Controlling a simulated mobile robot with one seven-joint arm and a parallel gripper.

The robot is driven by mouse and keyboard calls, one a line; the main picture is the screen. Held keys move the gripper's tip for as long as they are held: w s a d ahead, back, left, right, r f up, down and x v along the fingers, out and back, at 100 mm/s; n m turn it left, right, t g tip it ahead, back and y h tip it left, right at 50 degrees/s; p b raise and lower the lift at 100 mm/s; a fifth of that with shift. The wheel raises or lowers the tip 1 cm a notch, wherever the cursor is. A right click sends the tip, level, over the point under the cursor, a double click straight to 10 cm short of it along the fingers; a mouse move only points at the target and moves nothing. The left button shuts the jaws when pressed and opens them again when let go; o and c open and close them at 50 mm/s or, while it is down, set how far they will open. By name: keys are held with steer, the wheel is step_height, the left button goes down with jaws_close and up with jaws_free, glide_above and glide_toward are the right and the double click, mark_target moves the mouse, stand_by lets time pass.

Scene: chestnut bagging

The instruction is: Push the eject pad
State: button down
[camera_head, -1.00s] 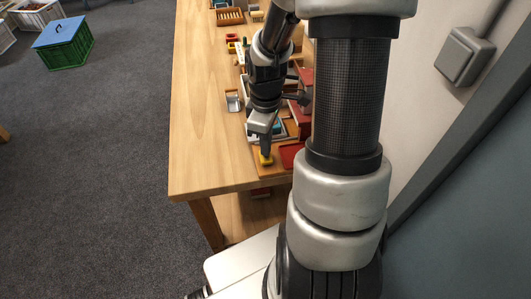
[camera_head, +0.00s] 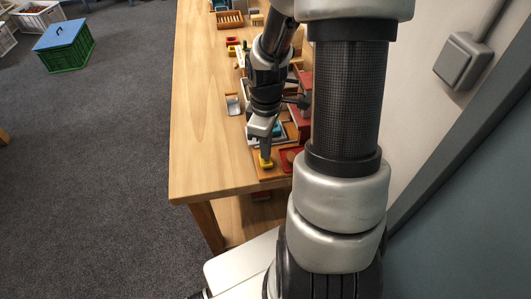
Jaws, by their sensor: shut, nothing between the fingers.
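The eject pad appears to be the small yellow piece (camera_head: 266,163) on a wooden board (camera_head: 268,174) at the near end of the table. My gripper (camera_head: 265,153) points down, shut and empty, with its tips at the yellow piece. They seem to touch it, but the tips hide part of it and I cannot tell how far it is pressed. A red tray (camera_head: 286,166) lies just right of it, partly hidden by my arm. A small brownish shape (camera_head: 292,156) shows in the tray, too small to name surely.
The wooden table (camera_head: 200,130) is bare along its left side. A small metal scoop or tray (camera_head: 233,104) and a wooden rack (camera_head: 230,19) stand farther back. A wall with a grey switch box (camera_head: 463,60) is close on the right. A green crate with blue lid (camera_head: 63,45) stands on the floor.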

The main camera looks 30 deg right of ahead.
step_height(320, 180, up, 6)
steer(key=p, duration=0.4)
stand_by(0.4)
